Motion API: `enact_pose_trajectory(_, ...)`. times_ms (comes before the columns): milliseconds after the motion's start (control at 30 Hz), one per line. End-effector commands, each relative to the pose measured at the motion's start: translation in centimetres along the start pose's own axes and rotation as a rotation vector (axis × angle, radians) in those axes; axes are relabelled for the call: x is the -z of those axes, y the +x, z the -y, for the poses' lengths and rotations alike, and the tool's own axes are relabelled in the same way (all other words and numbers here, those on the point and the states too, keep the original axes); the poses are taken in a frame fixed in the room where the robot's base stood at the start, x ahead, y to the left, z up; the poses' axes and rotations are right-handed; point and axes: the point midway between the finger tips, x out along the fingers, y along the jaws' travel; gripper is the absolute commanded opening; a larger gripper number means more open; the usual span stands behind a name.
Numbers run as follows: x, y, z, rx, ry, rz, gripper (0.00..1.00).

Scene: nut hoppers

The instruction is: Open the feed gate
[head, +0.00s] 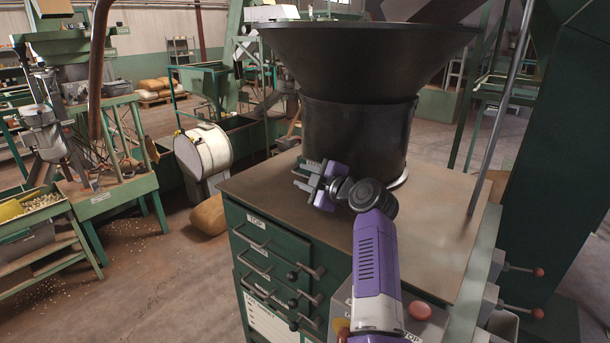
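A large black hopper (358,125) with a wide flared rim stands on a brown-topped green cabinet (262,225). The cabinet's front has several stacked panels with metal bar handles and dark-knobbed levers (305,272). On its right side are rods with red knobs (537,272). No part is readably marked as the feed gate, so I cannot tell which it is. My gripper (302,177) is just left of the hopper's lower body, above the cabinet top. Its two fingers point left and look spread, with nothing visible between them. My purple and black arm hides part of the cabinet top.
A grey box with a red button (419,309) is at the cabinet's near edge. A steel post (500,110) rises at the right, beside a green machine frame (550,150). A white drum (203,150) and a sack (207,215) stand left. Open floor (160,280) lies left of the cabinet.

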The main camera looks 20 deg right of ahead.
Motion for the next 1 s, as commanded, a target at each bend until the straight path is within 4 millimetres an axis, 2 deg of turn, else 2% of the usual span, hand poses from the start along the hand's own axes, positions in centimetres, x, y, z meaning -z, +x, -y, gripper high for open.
enact_pose_trajectory(233,0.01,0.05,0.0,0.0,0.0,0.0,0.31)
enact_pose_trajectory(400,0.01,0.04,0.01,0.0,0.0,0.0,0.0)
enact_pose_trajectory(1000,-0.02,0.03,0.04,0.001,0.001,0.0,0.0)
